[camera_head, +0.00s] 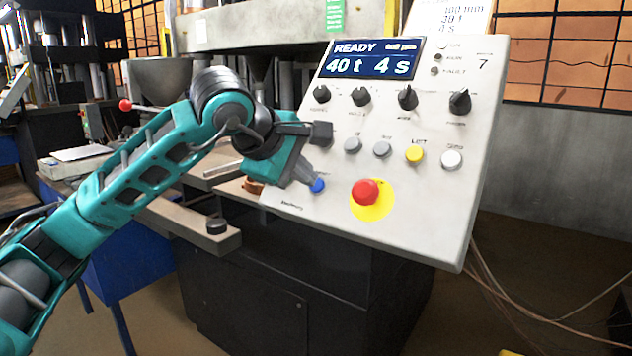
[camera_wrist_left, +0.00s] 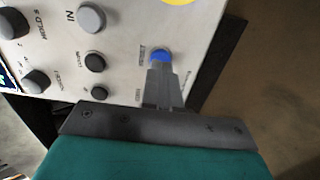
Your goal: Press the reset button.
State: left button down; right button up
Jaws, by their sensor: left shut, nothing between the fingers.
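The blue button (camera_head: 317,186) is at the lower left of the sloped white control panel (camera_head: 440,209). My left gripper (camera_head: 309,179) is shut and empty, with its fingertips right at the blue button. In the left wrist view the fingertips (camera_wrist_left: 161,70) meet the edge of the blue button (camera_wrist_left: 161,55) and cover its lower part. I cannot tell whether they press it. My right gripper is not in view.
A red mushroom button (camera_head: 366,193) on a yellow disc sits right of the blue one. Grey buttons (camera_head: 382,149), a yellow button (camera_head: 414,153) and a white button (camera_head: 452,159) line the row above, under several black knobs (camera_head: 407,97). The display (camera_head: 370,58) reads READY, 40 t, 4 s.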

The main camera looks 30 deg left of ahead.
pick_arm(q)
jog(key=p+v, duration=0.1)
jog(key=v, duration=0.5)
dwell(0.3)
dwell(0.4)
